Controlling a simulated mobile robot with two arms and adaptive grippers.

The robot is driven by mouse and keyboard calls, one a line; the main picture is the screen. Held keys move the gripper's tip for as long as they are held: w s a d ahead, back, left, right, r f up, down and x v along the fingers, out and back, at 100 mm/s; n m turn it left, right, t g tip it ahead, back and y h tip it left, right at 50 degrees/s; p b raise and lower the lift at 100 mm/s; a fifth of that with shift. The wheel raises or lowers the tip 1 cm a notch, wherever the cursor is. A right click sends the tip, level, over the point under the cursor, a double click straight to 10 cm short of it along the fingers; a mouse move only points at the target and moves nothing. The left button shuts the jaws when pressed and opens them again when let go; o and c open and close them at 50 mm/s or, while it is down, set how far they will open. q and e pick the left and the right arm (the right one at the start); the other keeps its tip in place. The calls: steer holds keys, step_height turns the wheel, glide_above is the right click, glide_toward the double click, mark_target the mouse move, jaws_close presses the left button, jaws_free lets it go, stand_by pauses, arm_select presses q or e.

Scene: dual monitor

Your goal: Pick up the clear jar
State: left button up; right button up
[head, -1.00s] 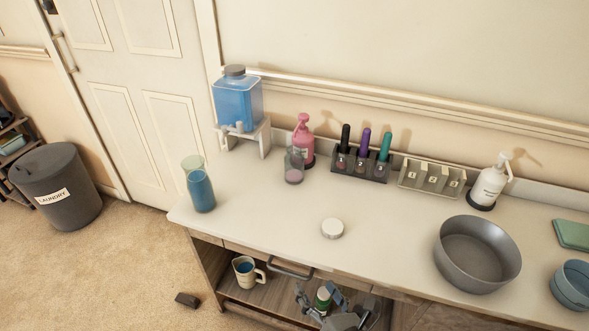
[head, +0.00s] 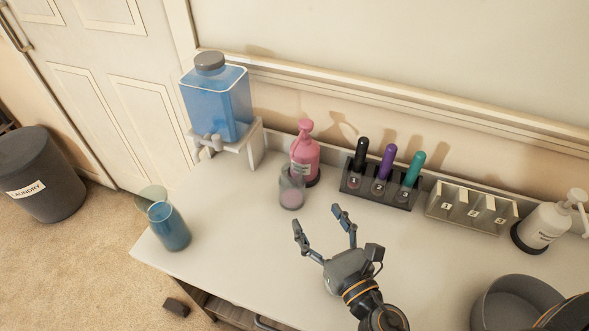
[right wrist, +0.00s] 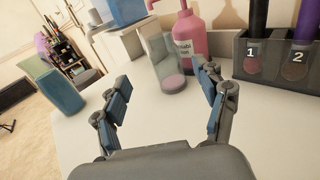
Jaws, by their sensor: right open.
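The clear jar (head: 291,188) is a small see-through vessel with something pinkish at its bottom. It stands upright on the white counter (head: 235,235), in front of the pink pump bottle (head: 306,155). My right gripper (head: 318,217) is open and empty over the counter, in front of the jar and a little to its right, its fingers pointing toward the back. In the right wrist view the jar (right wrist: 167,68) shows beyond and between the open fingers (right wrist: 160,75), apart from them. My left gripper is not in view.
A tall vessel of blue liquid (head: 168,228) stands at the counter's left edge. A blue dispenser (head: 215,105) sits on a white stand behind. A dark rack with several bottles (head: 380,190), a pale numbered rack (head: 470,208) and a grey bowl (head: 510,300) lie to the right.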

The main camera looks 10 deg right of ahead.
mark_target(296, 182)
steer(key=w+p, duration=0.1)
steer(key=w, duration=0.1)
steer(key=w+a+p, duration=0.1)
steer(key=w, duration=0.2)
steer(key=w+p, duration=0.1)
steer(key=w, duration=0.1)
steer(key=shift+w+a+r, duration=0.15)
steer(key=shift+a+r, duration=0.05)
steer(key=shift+a, duration=0.15)
steer(key=shift+w+a+f, duration=0.1)
steer(key=shift+w, duration=0.8)
steer(key=w, duration=0.2)
steer(key=w+p, duration=0.1)
steer(key=shift+w+a+f, duration=0.15)
steer(key=shift+w+a, duration=0.05)
steer(key=shift+w, duration=0.35)
steer(key=shift+c, duration=0.4)
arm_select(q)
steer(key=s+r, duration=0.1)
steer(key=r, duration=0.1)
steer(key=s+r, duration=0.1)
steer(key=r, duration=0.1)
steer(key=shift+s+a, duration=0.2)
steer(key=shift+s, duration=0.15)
arm_select(e)
jaws_close()
